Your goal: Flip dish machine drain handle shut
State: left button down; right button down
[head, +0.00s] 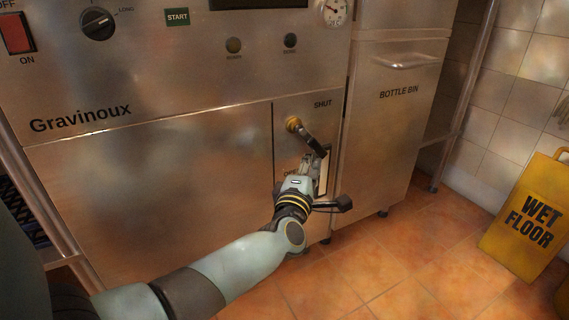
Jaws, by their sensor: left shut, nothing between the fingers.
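The drain handle (313,142) is a black lever on a brass-coloured pivot, on the narrow panel at the right of the steel dish machine (150,185). It slants down to the right from the pivot, below the word SHUT. A lower label is partly hidden by my gripper. My left gripper (307,163) is shut and empty, just below and left of the lever's lower end. I cannot tell whether it touches the lever. My right gripper is not in view.
The bottle bin (385,130) stands right of the machine, with a bar handle (404,62). A yellow wet floor sign (530,220) stands at the right on the tiled floor (420,260). A pale upright strip (324,173) is beside my gripper. The floor between bin and sign is clear.

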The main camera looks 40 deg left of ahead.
aim_at(324, 152)
pick_arm(q)
jog(key=shift+w+d+r, duration=0.25)
jog(key=shift+w+r, duration=0.05)
jog(key=shift+w, duration=0.3)
jog(key=shift+w+d+r, duration=0.2)
jog(key=shift+w+r, duration=0.1)
jog(key=shift+w, duration=0.25)
jog(key=shift+w+d+r, duration=0.2)
jog(key=shift+w, duration=0.3)
jog(key=shift+r, duration=0.1)
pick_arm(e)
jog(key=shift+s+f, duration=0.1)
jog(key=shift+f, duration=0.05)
pick_arm(q)
jog(key=shift+w+d+r+n+t+b, duration=0.1)
jog(key=shift+w+r+n+t+b, duration=0.15)
jog(key=shift+b, duration=0.25)
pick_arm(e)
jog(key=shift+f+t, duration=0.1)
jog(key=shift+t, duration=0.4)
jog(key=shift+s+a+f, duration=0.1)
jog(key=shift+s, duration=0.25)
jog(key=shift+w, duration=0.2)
